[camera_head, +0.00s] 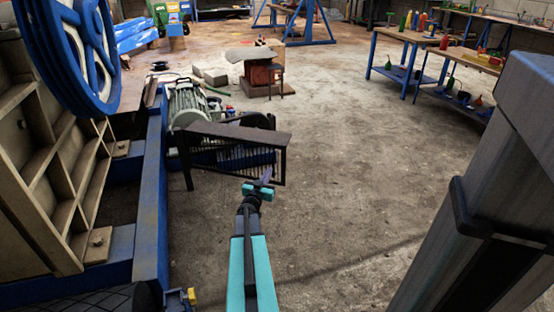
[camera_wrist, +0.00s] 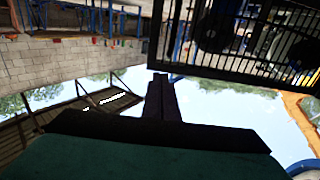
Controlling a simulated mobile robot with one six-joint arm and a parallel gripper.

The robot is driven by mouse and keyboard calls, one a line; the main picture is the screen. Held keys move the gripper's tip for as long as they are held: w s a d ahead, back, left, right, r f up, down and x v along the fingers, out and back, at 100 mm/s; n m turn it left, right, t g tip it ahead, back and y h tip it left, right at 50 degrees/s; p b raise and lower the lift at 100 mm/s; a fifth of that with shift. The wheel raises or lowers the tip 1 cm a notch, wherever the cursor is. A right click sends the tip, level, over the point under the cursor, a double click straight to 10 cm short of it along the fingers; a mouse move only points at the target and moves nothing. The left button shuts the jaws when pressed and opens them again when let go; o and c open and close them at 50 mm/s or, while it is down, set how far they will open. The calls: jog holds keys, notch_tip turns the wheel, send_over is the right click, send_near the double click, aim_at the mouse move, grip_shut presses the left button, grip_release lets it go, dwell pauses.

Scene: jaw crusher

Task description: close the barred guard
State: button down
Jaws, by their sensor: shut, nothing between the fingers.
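The barred guard (camera_head: 240,135) is a dark frame with thin bars, in front of the motor in the head view. It stands out to the right from the machine's blue side beam, across the floor. My gripper (camera_head: 265,176) is shut and empty, near the guard's right end on the near side. I cannot tell whether it touches the guard. In the wrist view, which looks upside down, my closed fingers (camera_wrist: 160,92) are in the middle.
A motor (camera_head: 187,104) sits behind the guard. The blue beam (camera_head: 152,205) and the large blue wheel (camera_head: 72,50) are at left. A red stand (camera_head: 258,76) is farther back. Workbenches (camera_head: 403,35) stand at the back right. The floor (camera_head: 375,150) right of the guard is clear.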

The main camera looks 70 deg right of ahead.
jog(key=shift+d, duration=0.1)
jog(key=b, duration=0.5)
send_near(279, 152)
jog(key=d, duration=0.4)
jog(key=shift+d, duration=0.3)
jog(key=shift+w+d+r+b, duration=0.1)
jog(key=shift+d+b, duration=0.2)
jog(key=shift+d, duration=0.65)
